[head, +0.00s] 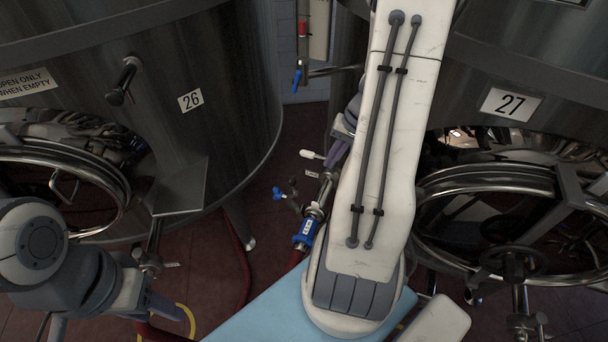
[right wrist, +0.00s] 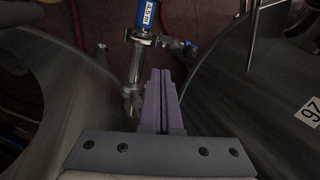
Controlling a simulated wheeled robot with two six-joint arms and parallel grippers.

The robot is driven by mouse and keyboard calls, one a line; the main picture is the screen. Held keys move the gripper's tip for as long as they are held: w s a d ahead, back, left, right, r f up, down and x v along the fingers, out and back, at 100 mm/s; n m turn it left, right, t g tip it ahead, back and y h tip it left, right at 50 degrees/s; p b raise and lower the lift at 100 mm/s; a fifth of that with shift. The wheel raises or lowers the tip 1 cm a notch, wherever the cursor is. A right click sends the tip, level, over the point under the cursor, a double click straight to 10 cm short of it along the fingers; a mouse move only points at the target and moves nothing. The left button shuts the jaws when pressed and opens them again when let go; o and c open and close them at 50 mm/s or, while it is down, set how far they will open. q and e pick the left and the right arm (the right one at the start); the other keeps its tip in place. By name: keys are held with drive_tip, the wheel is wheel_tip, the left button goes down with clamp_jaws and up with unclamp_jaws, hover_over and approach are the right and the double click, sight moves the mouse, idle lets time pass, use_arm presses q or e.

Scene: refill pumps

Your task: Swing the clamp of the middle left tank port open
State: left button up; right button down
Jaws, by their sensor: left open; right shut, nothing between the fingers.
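A steel port pipe (head: 321,194) with a small side valve stands low between tank 26 (head: 225,70) and tank 27 (head: 530,60). A hose end with a blue band (head: 305,232) is at its lower end. Pipe (right wrist: 135,68) and blue band (right wrist: 148,14) also show in the right wrist view. The clamp is too small and dark to tell open or shut. My right gripper (head: 332,160) is shut and empty, pointing toward the pipe; its purple fingers (right wrist: 160,74) appear just beside it. Contact cannot be told. My left gripper (head: 172,308) is open at lower left, away from this pipe.
Tank 26 has a round manway (head: 60,185) and a lower outlet (head: 151,250). Tank 27 has a manway with a handwheel (head: 513,262). A red hose (head: 240,262) lies on the dark red floor. A light blue surface (head: 262,312) is in front. My right arm hides much of the middle.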

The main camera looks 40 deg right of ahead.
use_arm(q)
drive_tip(key=shift+r+p, duration=0.3)
use_arm(e)
drive_tip(key=w+a+f, duration=0.4)
drive_tip(key=w+f, duration=0.1)
drive_tip(key=f, duration=0.3)
drive_tip(key=shift+a+f, duration=0.25)
drive_tip(key=shift+a, duration=0.05)
drive_tip(key=shift+w, duration=0.1)
use_arm(q)
drive_tip(key=shift+r, duration=0.1)
